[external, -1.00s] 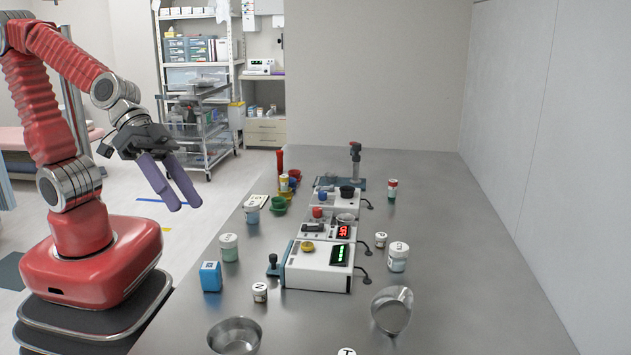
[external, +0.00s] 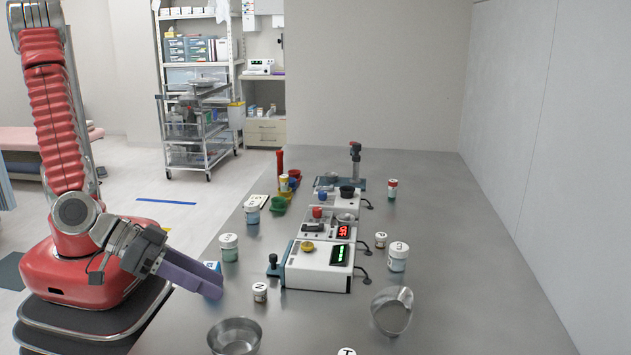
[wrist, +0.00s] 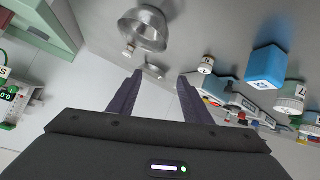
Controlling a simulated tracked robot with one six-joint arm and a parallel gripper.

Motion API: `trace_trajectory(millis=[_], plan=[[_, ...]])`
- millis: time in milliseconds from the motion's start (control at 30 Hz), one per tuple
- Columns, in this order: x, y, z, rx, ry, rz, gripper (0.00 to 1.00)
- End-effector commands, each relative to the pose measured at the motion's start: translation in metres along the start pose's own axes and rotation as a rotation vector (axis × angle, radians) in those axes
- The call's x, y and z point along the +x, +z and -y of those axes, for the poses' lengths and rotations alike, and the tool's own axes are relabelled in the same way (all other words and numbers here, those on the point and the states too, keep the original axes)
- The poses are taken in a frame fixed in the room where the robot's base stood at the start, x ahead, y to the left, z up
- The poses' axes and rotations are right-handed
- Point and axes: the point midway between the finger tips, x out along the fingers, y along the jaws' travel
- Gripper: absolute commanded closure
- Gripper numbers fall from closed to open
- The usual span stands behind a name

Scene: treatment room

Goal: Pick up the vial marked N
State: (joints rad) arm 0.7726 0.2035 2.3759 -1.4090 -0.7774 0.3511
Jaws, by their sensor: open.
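In the wrist view my gripper (wrist: 160,75) is open with nothing held, and the vial is right of the right fingertip.
The blue box (wrist: 267,66) is mostly hidden behind my fingers in the external view. A metal bowl (external: 235,337) stands in front of the vial. A white-lidded jar (external: 229,248) stands behind. A device (external: 318,272) with a black-knobbed lever (external: 273,262) is at right.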

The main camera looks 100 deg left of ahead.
Motion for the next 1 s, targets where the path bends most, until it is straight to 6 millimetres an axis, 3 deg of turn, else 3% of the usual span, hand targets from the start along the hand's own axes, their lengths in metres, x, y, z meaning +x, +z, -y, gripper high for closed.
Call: trace_trajectory(millis=[33,200,400,767,1000], plan=[[0.001,0.012,0.007,0.019,-0.043,-0.019,0.55],[-0.005,0.035,0.036,0.077,-0.199,-0.104,0.55],[-0.016,0.046,0.059,0.127,-0.309,-0.169,0.55],[-0.017,0.046,0.061,0.130,-0.320,-0.177,0.55],[-0.001,0.043,0.067,0.130,-0.322,-0.177,0.55]])
